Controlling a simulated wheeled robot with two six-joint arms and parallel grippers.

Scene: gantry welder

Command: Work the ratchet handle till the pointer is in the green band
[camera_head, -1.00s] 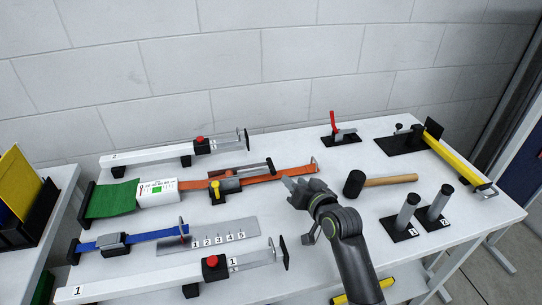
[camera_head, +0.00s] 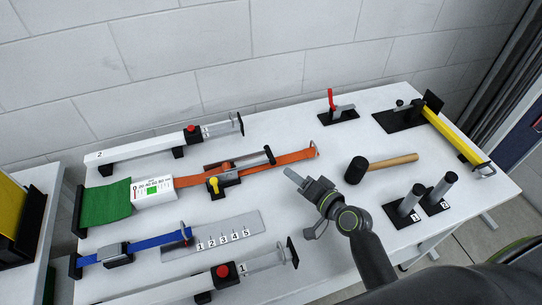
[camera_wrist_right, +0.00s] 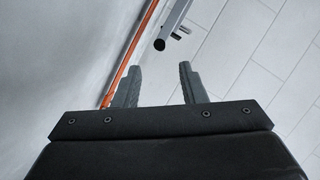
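My left gripper is not in view.
A mallet (camera_head: 395,165) lies right of my gripper. Two grey posts (camera_head: 411,200) stand near the right edge. A blue strap (camera_head: 155,242), a numbered plate (camera_head: 225,237) and white bars with red knobs (camera_head: 130,150) lie left. A red-handled clamp (camera_head: 338,112) stands behind.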

